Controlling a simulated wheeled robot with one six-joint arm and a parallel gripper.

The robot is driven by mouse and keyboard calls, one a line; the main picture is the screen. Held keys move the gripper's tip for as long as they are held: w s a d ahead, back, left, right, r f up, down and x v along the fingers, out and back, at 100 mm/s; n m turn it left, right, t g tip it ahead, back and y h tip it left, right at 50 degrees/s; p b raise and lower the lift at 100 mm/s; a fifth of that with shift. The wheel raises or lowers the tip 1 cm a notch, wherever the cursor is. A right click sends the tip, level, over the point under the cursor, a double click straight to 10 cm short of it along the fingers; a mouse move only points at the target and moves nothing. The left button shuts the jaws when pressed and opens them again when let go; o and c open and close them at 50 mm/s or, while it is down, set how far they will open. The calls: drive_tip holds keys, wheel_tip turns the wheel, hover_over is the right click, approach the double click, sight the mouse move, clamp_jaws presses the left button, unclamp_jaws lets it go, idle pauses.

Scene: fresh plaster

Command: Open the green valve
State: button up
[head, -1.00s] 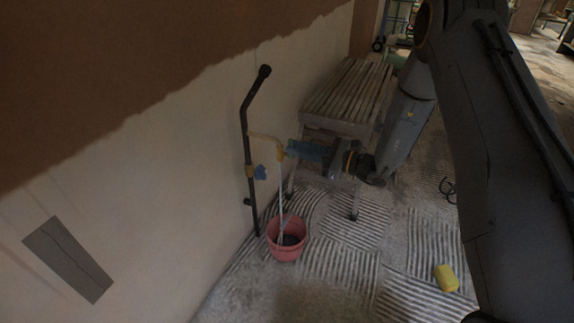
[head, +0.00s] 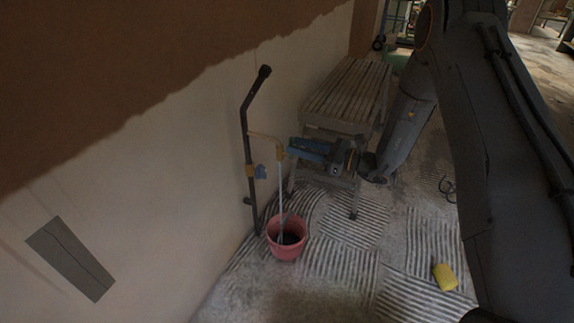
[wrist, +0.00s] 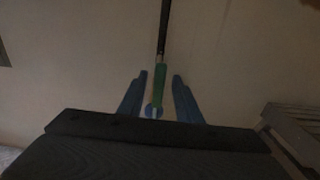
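The green valve handle (wrist: 159,75) shows in the wrist view as a narrow upright bar between my two blue fingers, with gaps on both sides. My gripper (wrist: 159,92) is open, and I cannot tell how deep the handle sits between the fingers. In the head view my gripper (head: 292,150) points left at the end of the brass-coloured pipe (head: 265,137). The green handle is not clearly visible there.
A pink bucket (head: 287,248) stands on the floor below the brass pipe, with a thin pale line running down to it. A slatted bench (head: 345,92) stands close behind my gripper. A yellow block (head: 445,277) lies on the floor. The plaster wall (head: 170,190) is at left.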

drive_tip(key=p+v, duration=0.2)
drive_tip(key=v, duration=0.9)
drive_tip(key=shift+d, duration=0.3)
drive_tip(key=shift+s+r, duration=0.1)
drive_tip(key=s+a+r+n+g+h, duration=0.3)
drive_tip(key=s+a+r+n+g, duration=0.25)
drive_tip(key=s, duration=0.35)
drive_tip(key=s+a+r+n+g+h, duration=0.2)
drive_tip(key=s+a+r+n+g, duration=0.25)
drive_tip(key=s+r+n, duration=0.35)
drive_tip(key=s+d+r+n+g+h, duration=0.15)
drive_tip(key=s+n+h, duration=0.35)
drive_tip(key=s, duration=0.5)
drive_tip(key=s+d+r+n+t+h, duration=0.4)
drive_tip(key=s+d+n+t+h, duration=0.15)
drive_tip(key=s+d+n, duration=0.2)
drive_tip(key=d+r+m+h+p, duration=0.1)
drive_tip(key=d+r+m+p, duration=0.2)
drive_tip(key=d+r+p, duration=0.7)
drive_tip(key=r+p, duration=0.1)
drive_tip(key=p, duration=0.9)
drive_tip(key=shift+w+d+m, duration=0.3)
drive_tip(key=shift+d, duration=0.1)
drive_tip(key=shift+r+h, duration=0.1)
drive_tip(key=shift+h, duration=0.15)
